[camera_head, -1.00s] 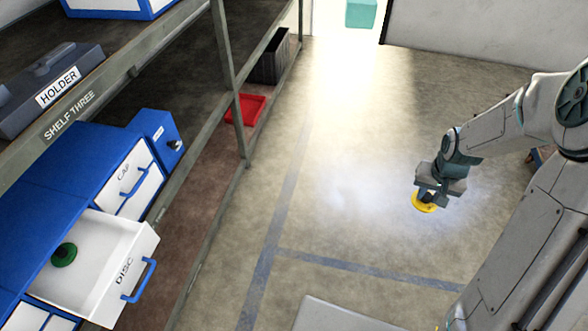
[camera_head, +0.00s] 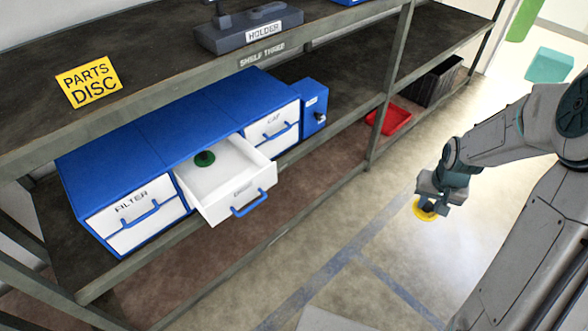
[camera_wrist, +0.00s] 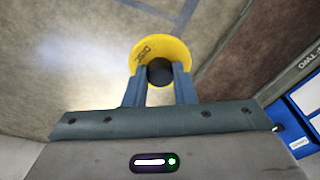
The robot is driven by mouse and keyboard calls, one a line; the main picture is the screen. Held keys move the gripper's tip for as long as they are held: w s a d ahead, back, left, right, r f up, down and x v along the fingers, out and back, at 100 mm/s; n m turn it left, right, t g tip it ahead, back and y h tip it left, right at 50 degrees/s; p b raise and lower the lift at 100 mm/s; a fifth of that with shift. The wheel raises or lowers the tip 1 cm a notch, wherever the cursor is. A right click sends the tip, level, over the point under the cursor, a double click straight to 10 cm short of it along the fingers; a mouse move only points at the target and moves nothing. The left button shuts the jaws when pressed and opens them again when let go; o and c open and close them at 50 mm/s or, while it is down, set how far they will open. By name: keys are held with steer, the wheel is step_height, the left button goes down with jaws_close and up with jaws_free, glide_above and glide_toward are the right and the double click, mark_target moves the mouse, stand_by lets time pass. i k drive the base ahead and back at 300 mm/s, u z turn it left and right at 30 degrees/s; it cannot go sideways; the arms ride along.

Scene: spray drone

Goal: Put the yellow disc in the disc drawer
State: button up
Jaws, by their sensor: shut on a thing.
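The yellow disc (camera_head: 424,212) hangs under my gripper (camera_head: 432,203) in the head view, above open floor to the right of the shelf. In the wrist view my gripper (camera_wrist: 160,80) is shut on the dark knob in the middle of the yellow disc (camera_wrist: 176,52). The disc drawer (camera_head: 226,198) is pulled out from the blue cabinet, between the filter and cap drawers. A green disc with a dark knob (camera_head: 204,158) lies inside it near the back. The front part of the drawer is bare.
The upper shelf board (camera_head: 180,65) overhangs the blue cabinet (camera_head: 130,150). A shelf post (camera_head: 388,95) stands right of the cabinet, near a small blue box (camera_head: 313,105). A red tray (camera_head: 388,119) and a black crate (camera_head: 435,85) lie farther right.

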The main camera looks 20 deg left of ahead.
mark_target(234, 178)
steer(key=u, duration=1.5)
